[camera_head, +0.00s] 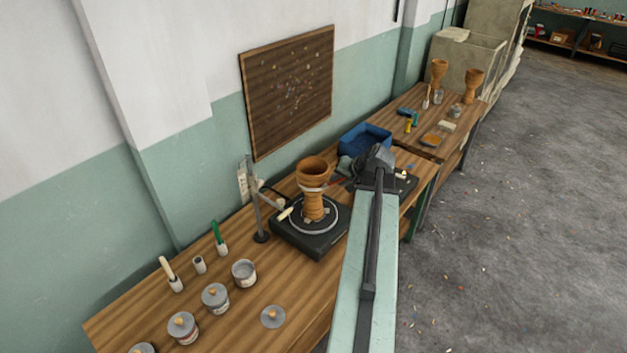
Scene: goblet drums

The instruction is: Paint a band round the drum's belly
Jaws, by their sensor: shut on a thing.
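The goblet drum (313,175), orange-brown, stands upright on a round plate on a black turntable (293,238). A thin pale line shows round its belly at the front; I cannot tell how far round it runs. My gripper (362,172) is to the right of the drum, seen from behind, and its fingertips are mostly hidden. I cannot tell whether the tip touches the drum. An open paint pot (244,272) stands on the bench, its lid (272,317) lying nearby.
A metal stand (259,215) rises close left of the turntable. Several lidded pots, including one in front (215,298), and small brush holders line the bench's left part. A blue tray (365,139) sits behind my gripper. More drums (473,86) stand on the far table.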

